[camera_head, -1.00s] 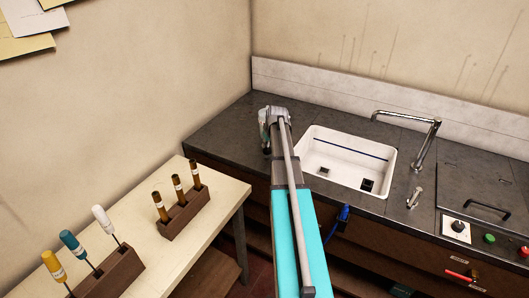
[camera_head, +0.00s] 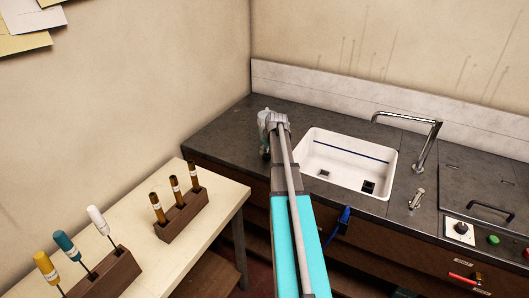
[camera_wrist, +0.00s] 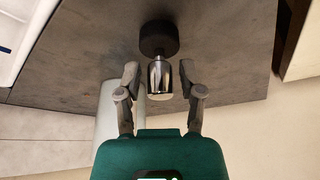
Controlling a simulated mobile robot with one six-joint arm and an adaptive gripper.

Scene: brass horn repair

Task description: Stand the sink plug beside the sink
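The sink plug (camera_wrist: 159,40) has a dark round base and a shiny chrome stem. In the wrist view its dark base is at or close to the worktop, and the chrome stem points toward my gripper (camera_wrist: 160,76). The fingers are open, one on each side of the stem, with a visible gap on both sides. The white sink (camera_head: 343,165) is set into the dark counter; its edge also shows at the top left of the wrist view (camera_wrist: 20,35). In the head view my gripper (camera_head: 265,148) is over the counter left of the sink, and my arm hides the plug.
A chrome tap (camera_head: 425,145) stands right of the sink, with a small metal fitting (camera_head: 416,198) on the counter near it. A blue item (camera_head: 344,219) hangs at the counter front. A pale table (camera_head: 218,222) with tool racks is at the left. Counter left of the sink is clear.

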